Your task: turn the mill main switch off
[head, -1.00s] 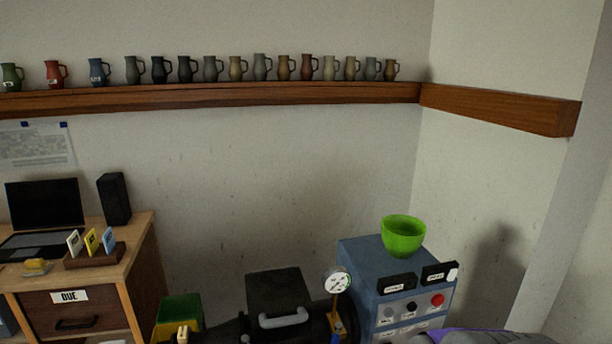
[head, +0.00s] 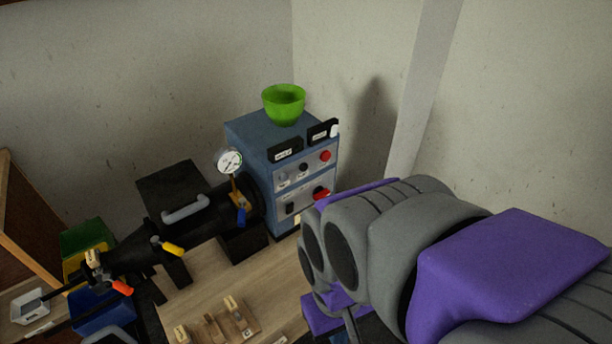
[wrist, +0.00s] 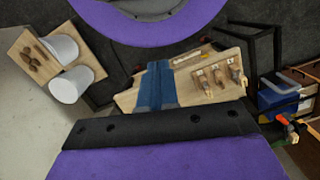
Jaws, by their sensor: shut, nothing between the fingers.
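A blue control cabinet (head: 248,138) stands by the corner in the head view. Its upper panel has a red button (head: 325,156) and a black knob (head: 303,167). Its lower panel has a red knob (head: 320,193), partly behind my arm, and a black rocker-like switch (head: 291,208). The labels are too small to read, so I cannot tell which control is the mill main switch. My grey and purple arm is right of the cabinet in the head view. Part of my gripper (wrist: 165,128) shows in the wrist view, shut and empty, over a wooden bench.
A green bowl (head: 283,104) and two black label blocks sit on the cabinet. A black machine with a gauge (head: 229,161) and coloured levers stands to its left. Small wooden parts lie on the bench (head: 203,286). White cups (wrist: 70,84) show in the wrist view.

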